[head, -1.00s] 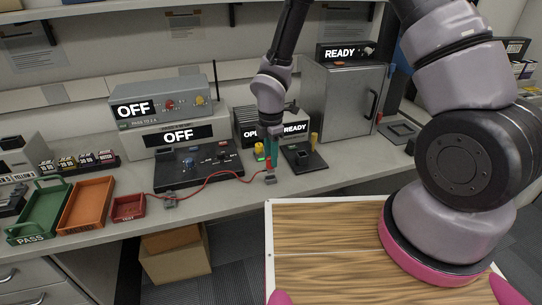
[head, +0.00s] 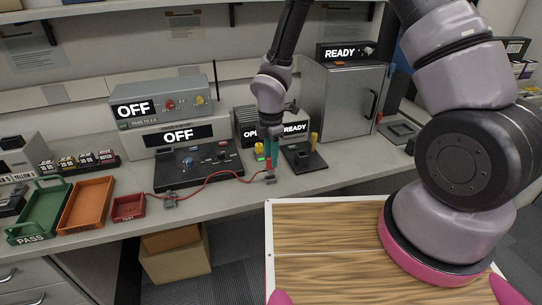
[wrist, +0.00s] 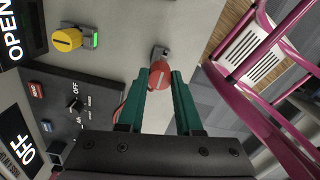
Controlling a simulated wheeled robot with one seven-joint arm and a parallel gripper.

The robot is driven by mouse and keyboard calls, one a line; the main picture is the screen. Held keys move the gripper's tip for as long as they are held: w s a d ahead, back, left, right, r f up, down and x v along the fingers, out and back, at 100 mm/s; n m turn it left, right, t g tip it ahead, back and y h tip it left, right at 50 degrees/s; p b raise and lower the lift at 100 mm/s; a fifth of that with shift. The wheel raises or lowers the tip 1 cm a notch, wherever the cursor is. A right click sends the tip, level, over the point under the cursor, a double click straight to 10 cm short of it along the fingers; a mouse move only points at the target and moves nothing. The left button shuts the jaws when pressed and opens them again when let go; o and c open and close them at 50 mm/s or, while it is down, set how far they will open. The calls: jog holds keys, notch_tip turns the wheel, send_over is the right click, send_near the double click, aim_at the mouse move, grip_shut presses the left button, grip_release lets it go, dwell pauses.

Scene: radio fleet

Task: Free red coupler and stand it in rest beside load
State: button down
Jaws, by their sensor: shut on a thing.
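The red coupler (wrist: 160,76) is between my gripper's green fingertips in the wrist view. My gripper (wrist: 160,88) is shut on it. In the head view my gripper (head: 272,168) reaches down at the bench front, and the fingers hide most of the coupler. A small grey holder (head: 270,180) is directly below the coupler; it shows as a grey piece (wrist: 159,53) just past it in the wrist view. I cannot tell whether the coupler still sits in it. A red cable (head: 215,177) runs left from there to another grey holder (head: 171,200).
A black panel with knobs (head: 198,163) lies left of my gripper, and a black base with a yellow post (head: 304,157) lies right. A yellow knob (wrist: 67,39) is close by. Green (head: 40,212), orange (head: 86,206) and red (head: 128,207) trays stand at left.

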jog(key=shift+f, duration=1.9)
jog(key=c, duration=0.5)
grip_release()
notch_tip(320, 180, up, 11)
jog(key=shift+f, duration=0.1)
